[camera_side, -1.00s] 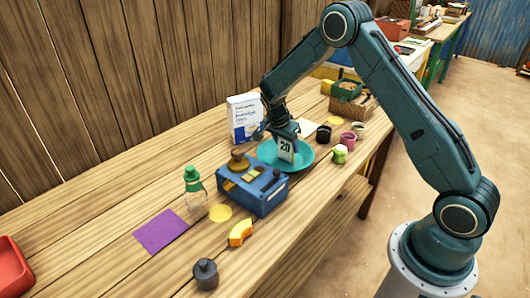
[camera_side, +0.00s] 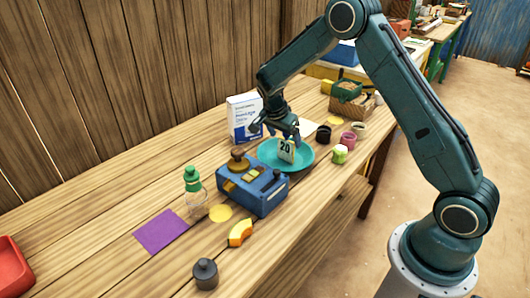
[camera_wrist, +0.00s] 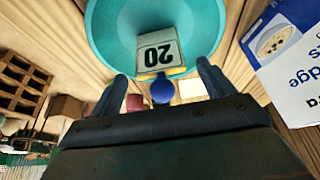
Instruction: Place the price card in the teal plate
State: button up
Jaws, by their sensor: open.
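The price card (camera_side: 287,150), cream with a dark "20", is in the teal plate (camera_side: 268,151). In the wrist view the card (camera_wrist: 160,53) lies within the round teal plate (camera_wrist: 110,30), its number upside down, and a blue knob (camera_wrist: 162,90) shows at its near edge. My gripper (camera_side: 284,132) is just above the card in the side view. Its two fingers (camera_wrist: 162,86) are spread apart in the wrist view, one on each side of the knob, with gaps between. Whether the card leans or lies flat is hard to tell.
A purple mat (camera_side: 160,232) lies at the left.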

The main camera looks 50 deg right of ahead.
jog(key=v, duration=0.8)
jog(key=shift+a+r, duration=0.15)
jog(key=shift+r, duration=0.15)
jog(key=shift+r, duration=0.1)
jog(key=s+a+r+n+t+y, duration=0.1)
jog(key=s+a+r+n+t, duration=0.2)
jog(key=s+r, duration=0.4)
jog(key=s+a+r+n+y, duration=0.1)
jog(key=s+a+r+n, duration=0.2)
jog(key=s+r+n, duration=0.35)
jog(key=s+a+n+t, duration=0.1)
jog(key=s+a+n, duration=0.1)
jog(key=s, duration=0.4)
jog(key=s+a+r+n+y, duration=0.1)
jog(key=s+a+n, duration=0.1)
jog(key=s, duration=0.3)
jog(key=s+a+n+t+y, duration=0.1)
jog(key=s+a+n, duration=0.1)
jog(key=s+n, duration=0.2)
jog(key=s, duration=0.2)
jog(key=shift+s+a+r+t, duration=0.15)
jog(key=shift+s+r+t, duration=0.1)
jog(key=shift+s+t, duration=0.1)
